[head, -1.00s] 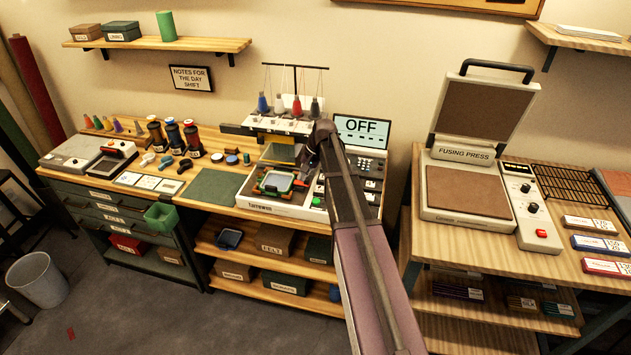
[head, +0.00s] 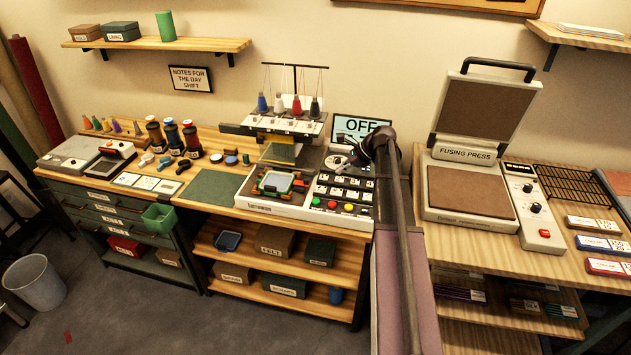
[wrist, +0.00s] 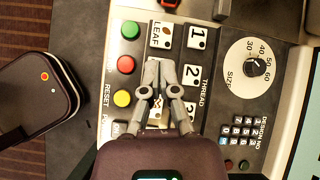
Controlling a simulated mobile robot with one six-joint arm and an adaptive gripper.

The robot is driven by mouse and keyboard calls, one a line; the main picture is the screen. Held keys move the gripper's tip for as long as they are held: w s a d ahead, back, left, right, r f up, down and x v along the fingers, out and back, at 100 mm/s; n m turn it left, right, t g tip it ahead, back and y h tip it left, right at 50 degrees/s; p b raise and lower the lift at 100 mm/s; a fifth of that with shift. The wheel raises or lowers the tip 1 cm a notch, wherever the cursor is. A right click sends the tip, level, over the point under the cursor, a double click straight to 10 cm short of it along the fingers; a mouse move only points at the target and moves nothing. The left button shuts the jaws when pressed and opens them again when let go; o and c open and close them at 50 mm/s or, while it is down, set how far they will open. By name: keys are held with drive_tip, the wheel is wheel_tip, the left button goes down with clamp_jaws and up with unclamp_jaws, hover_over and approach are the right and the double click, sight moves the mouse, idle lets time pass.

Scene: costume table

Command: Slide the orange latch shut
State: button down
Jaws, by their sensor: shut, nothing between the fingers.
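In the head view, the hoop (head: 275,184) has a green frame and sits on the bed of the embroidery machine (head: 262,208). A small orange part, which looks like the orange latch (head: 299,183), is at its right side; its position is too small to tell. My gripper (head: 358,161) is right of the latch, by the machine's key panel. In the wrist view, my gripper (wrist: 158,66) is shut and empty, with its fingers over the keys. A red-orange bit at the top edge of that view is cut off; I cannot tell if it is the latch.
Red (wrist: 126,64), green (wrist: 130,28) and yellow (wrist: 122,98) buttons lie beside the fingers. The size dial (wrist: 252,66) is to their right. Thread cones (head: 279,104) stand above the hoop. A green mat (head: 210,188) lies left of the machine.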

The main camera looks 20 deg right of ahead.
sight(309, 183)
drive_tip(key=shift+s+d+r+m+t, duration=0.1)
drive_tip(key=shift+s+d+m+t, duration=0.1)
drive_tip(key=shift+d+m, duration=0.4)
drive_tip(key=shift+s+d+r+m+t, duration=0.1)
drive_tip(key=shift+s+d+m, duration=0.1)
drive_tip(key=shift+d+m, duration=0.4)
drive_tip(key=shift+a+f, duration=0.1)
drive_tip(key=shift+a, duration=0.15)
drive_tip(key=shift+b+x, duration=0.95)
drive_tip(key=shift+x, duration=0.1)
drive_tip(key=b+x, duration=0.5)
drive_tip(key=x, duration=0.3)
drive_tip(key=shift+b, duration=0.4)
drive_tip(key=shift+w+a, duration=0.7)
drive_tip(key=shift+a, duration=0.2)
drive_tip(key=shift+w+a+r, duration=0.2)
drive_tip(key=shift+w+a, duration=0.3)
drive_tip(key=shift+a, duration=0.25)
